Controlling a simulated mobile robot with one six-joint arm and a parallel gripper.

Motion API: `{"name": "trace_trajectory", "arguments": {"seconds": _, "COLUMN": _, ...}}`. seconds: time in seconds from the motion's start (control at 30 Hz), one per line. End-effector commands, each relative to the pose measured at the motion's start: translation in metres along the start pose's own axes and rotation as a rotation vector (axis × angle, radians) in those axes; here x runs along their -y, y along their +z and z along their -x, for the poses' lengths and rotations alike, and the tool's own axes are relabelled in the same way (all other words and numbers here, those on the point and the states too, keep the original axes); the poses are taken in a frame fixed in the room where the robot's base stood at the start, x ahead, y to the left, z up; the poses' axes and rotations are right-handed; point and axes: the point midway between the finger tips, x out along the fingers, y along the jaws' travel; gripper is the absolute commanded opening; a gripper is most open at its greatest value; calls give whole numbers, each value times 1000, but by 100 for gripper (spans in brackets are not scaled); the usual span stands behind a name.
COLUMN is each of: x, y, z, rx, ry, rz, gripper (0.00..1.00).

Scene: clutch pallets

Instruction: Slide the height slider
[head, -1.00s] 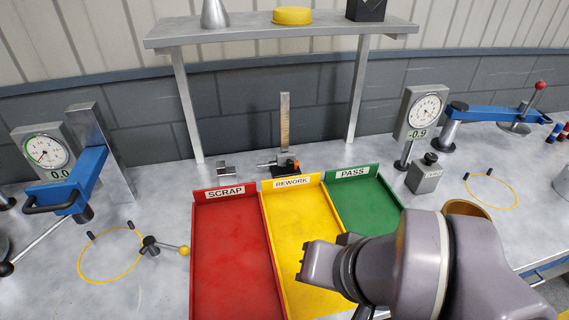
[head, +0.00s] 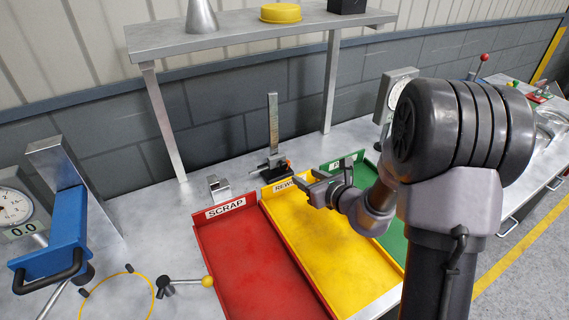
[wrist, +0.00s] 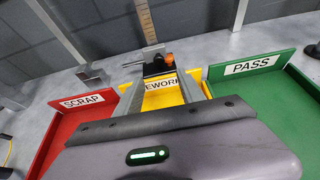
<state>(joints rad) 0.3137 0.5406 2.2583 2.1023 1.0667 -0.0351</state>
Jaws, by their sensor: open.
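The height gauge is an upright ruled scale (head: 273,122) on a dark base behind the yellow tray. Its slider, a dark block with an orange part (head: 285,165), sits low on the scale. In the wrist view the slider (wrist: 157,66) shows ahead, just beyond the fingers, with a thin pin pointing left. My gripper (head: 307,179) is open and empty above the far end of the yellow tray, to the right of and nearer than the gauge. In the wrist view the gripper (wrist: 163,88) frames the REWORK label between its fingers, apart from the slider.
Red SCRAP (head: 240,255), yellow REWORK (head: 330,250) and green PASS (head: 394,238) trays lie in front of the gauge. A metal block (head: 218,188) stands left of it. A raised shelf (head: 240,38) spans behind, its posts either side. A blue-armed dial stand (head: 66,230) is at left.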

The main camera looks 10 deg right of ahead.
Motion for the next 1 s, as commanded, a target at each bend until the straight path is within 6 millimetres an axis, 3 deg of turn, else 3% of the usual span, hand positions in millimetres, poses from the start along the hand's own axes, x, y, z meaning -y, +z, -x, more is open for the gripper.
{"name": "trace_trajectory", "arguments": {"seconds": 0.3, "x": -2, "y": -3, "z": -88, "rx": 0, "ry": 4, "rz": 4, "gripper": 46}}
{"name": "trace_trajectory", "arguments": {"seconds": 0.5, "x": -2, "y": -1, "z": -122, "rx": 0, "ry": 3, "rz": 2, "gripper": 46}}
{"name": "trace_trajectory", "arguments": {"seconds": 0.87, "x": -2, "y": 0, "z": -132, "rx": 0, "ry": 3, "rz": 2, "gripper": 46}}
{"name": "trace_trajectory", "arguments": {"seconds": 0.9, "x": -2, "y": 0, "z": -132, "rx": 0, "ry": 3, "rz": 2, "gripper": 44}}
{"name": "trace_trajectory", "arguments": {"seconds": 1.0, "x": -2, "y": 0, "z": -132, "rx": 0, "ry": 3, "rz": 2, "gripper": 24}}
